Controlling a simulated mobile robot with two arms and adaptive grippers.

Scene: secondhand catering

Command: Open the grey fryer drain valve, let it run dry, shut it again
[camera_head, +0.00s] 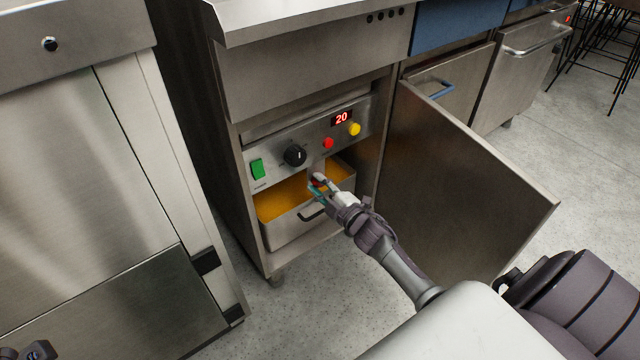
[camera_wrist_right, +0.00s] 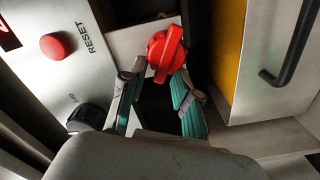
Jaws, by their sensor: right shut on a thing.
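The drain valve's red handle (camera_wrist_right: 165,52) sits under the fryer's control panel (camera_head: 322,125). In the wrist view my right gripper (camera_wrist_right: 160,75) has its teal-padded fingers closed on the lower part of this handle. In the head view the right gripper (camera_head: 318,184) reaches into the open cabinet, and its fingers mostly hide the valve. Below is a metal drain pan (camera_head: 285,232) holding orange-yellow oil (camera_head: 282,198). I cannot see a stream of oil. A dark part of my left gripper (camera_head: 40,351) shows at the bottom left corner; its fingers cannot be made out.
The cabinet door (camera_head: 455,185) stands open to the right. The panel has a green switch (camera_head: 257,168), a black knob (camera_head: 294,156), red (camera_head: 328,143) and yellow (camera_head: 355,129) buttons and a display (camera_head: 341,118) reading 20. The pan has a black handle (camera_head: 311,214).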

